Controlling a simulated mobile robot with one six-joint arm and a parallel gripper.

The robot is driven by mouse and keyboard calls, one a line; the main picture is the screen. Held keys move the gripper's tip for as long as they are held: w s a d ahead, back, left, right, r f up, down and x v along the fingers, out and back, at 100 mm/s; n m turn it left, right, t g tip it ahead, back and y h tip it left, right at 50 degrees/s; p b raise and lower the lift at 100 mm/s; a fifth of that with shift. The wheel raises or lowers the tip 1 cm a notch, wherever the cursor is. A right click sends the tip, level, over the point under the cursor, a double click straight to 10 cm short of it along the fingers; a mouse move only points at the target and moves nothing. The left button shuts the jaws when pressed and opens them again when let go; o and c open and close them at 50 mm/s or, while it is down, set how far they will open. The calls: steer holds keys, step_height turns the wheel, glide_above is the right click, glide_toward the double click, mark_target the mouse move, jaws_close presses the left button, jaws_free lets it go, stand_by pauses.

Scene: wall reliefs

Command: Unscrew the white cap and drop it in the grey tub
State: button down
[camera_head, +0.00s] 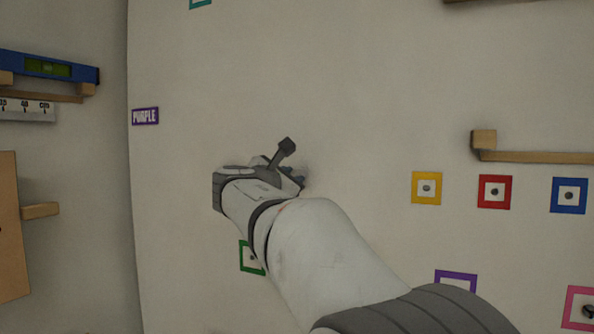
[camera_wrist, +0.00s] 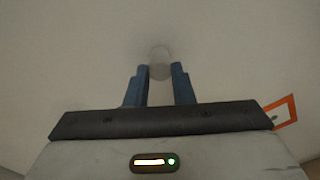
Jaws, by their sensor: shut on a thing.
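In the wrist view my gripper (camera_wrist: 158,72) has its two blue fingers on either side of a pale round piece, the white cap (camera_wrist: 160,62). The fingers are shut on it, close against the pale wall. The cap's colour nearly matches the wall, so its edges are faint, and I cannot tell whether it is still on its thread. In the head view my gripper (camera_head: 293,173) is at the wall, mostly hidden behind my wrist, and the cap is hidden there. No grey tub shows in either view.
Yellow (camera_head: 427,188), red (camera_head: 495,191) and blue (camera_head: 569,195) square frames are on the wall at right, below a wooden ledge (camera_head: 535,156). A green frame (camera_head: 246,257) is partly behind my arm. A purple label (camera_head: 145,116) is at left. An orange frame (camera_wrist: 285,112) shows in the wrist view.

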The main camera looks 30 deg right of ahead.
steer(key=n+p, duration=0.2)
steer(key=n, duration=0.1)
steer(key=shift+s+r+n, duration=0.1)
steer(key=shift+r+n, duration=0.2)
steer(key=shift+r, duration=0.05)
steer(key=n+p, duration=0.5)
steer(key=shift+p, duration=0.3)
steer(key=c, duration=1.6)
jaws_free()
steer(key=shift+o, duration=0.6)
steer(key=shift+f, duration=0.2)
